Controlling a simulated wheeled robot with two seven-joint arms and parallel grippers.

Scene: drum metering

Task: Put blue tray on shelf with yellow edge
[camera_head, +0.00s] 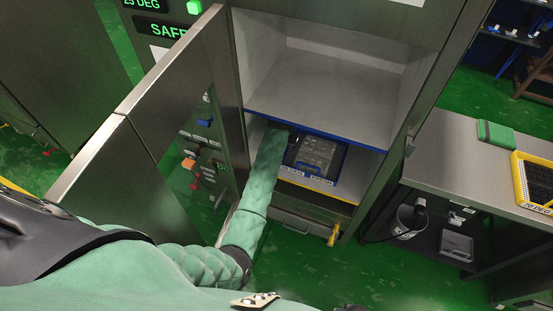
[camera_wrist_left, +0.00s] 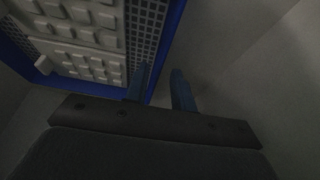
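The blue tray (camera_head: 341,165) holds a grey part with raised pads and lies in the cabinet's lower compartment, on the shelf with the yellow edge (camera_head: 318,191). My left arm reaches into that compartment at the tray's left; its gripper is hidden in the head view. In the left wrist view the tray's blue rim (camera_wrist_left: 168,45) fills the upper left. My left gripper (camera_wrist_left: 160,88) has its two fingers apart, with the near end of the rim close to the left finger. Whether it touches is unclear. My right gripper is not in view.
The upper shelf with a blue edge (camera_head: 310,126) is empty, above my left forearm. The cabinet door (camera_head: 165,110) stands open at the left. At the right, a workbench (camera_head: 455,150) carries a yellow tray (camera_head: 520,182) and a green box (camera_head: 496,133). A bucket (camera_head: 408,222) stands below it.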

